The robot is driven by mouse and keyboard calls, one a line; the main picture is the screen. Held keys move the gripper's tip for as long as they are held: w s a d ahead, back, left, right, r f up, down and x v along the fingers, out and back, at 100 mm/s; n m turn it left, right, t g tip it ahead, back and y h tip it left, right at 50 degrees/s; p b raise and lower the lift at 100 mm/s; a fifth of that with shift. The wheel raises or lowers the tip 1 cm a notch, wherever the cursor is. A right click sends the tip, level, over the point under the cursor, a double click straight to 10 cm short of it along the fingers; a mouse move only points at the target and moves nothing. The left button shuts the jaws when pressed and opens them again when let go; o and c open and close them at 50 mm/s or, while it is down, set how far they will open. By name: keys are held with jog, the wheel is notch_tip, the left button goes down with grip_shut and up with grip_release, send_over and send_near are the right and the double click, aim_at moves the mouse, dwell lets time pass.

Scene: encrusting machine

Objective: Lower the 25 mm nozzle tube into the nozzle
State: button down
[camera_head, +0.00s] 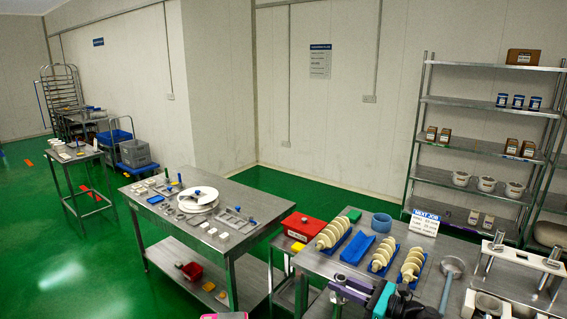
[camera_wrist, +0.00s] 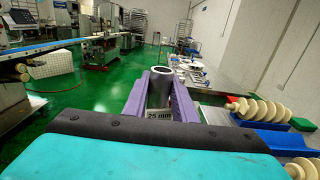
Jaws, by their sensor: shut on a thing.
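In the wrist view the grey metal nozzle tube (camera_wrist: 159,88) stands upright between the purple fingers of my gripper (camera_wrist: 160,100). A white label reading "25 mm" shows just below it. My gripper is shut on the tube, and its open top end faces up. In the head view my gripper (camera_head: 350,289) is at the bottom, over or beside the near edge of the right-hand steel table (camera_head: 325,263). The tube's lower end is hidden. I cannot make out the nozzle for certain in either view.
Cream screws (camera_head: 383,253) lie in blue holders beside an empty blue holder (camera_head: 357,248). A blue ring (camera_head: 381,222), a "NEXT JOB" sign (camera_head: 424,222), a metal ladle (camera_head: 452,267) and a white block with metal tubes (camera_head: 520,253) share that table. A parts table (camera_head: 246,243) stands left.

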aim_at(337, 310)
notch_tip(337, 310, down, 11)
jog(key=b, duration=1)
jog(key=shift+a, duration=0.15)
